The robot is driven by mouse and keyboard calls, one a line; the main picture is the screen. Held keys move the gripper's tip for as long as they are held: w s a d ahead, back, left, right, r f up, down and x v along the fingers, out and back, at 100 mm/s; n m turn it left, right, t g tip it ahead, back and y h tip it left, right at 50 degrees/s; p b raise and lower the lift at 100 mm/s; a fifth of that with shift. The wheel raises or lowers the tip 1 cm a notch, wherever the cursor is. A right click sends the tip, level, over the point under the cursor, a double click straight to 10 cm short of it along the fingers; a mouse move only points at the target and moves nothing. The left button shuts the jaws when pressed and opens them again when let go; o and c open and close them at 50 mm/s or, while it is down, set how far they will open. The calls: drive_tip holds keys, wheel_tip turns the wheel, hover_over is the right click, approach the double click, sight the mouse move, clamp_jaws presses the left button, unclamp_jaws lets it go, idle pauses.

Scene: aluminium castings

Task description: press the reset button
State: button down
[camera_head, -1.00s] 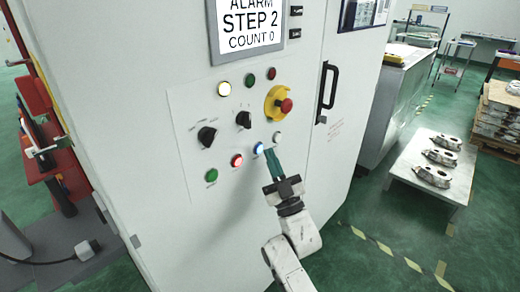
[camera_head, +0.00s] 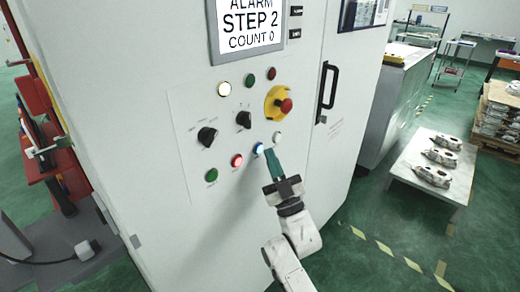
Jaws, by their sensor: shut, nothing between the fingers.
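The control panel (camera_head: 180,110) is on the white cabinet front. A lit blue button (camera_head: 258,149) sits in its lower row, between a lit red button (camera_head: 237,161) and a white button (camera_head: 278,137). No label that I can read names the reset button. My gripper (camera_head: 267,152) is shut and empty, its teal fingers pointing up at the panel. The fingertips are right beside the blue button, at its right edge in the picture. I cannot tell whether they touch it. The display (camera_head: 248,25) reads "ALARM STEP 2 COUNT 0".
A red emergency stop on a yellow base (camera_head: 284,105) and two black knobs (camera_head: 207,137) sit above the lower row. A green button (camera_head: 212,175) is at lower left. A black door handle (camera_head: 327,88) is to the right. A table (camera_head: 448,190) with castings stands further right.

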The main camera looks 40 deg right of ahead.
drive_tip(key=shift+w, duration=0.1)
drive_tip(key=shift+w+b, duration=0.3)
drive_tip(key=shift+b, duration=0.2)
drive_tip(key=shift+w+b, duration=0.35)
drive_tip(key=shift+w, duration=0.1)
idle(0.7)
drive_tip(key=shift+s, duration=0.85)
drive_tip(key=shift+s+p, duration=0.45)
drive_tip(key=shift+s, duration=2.1)
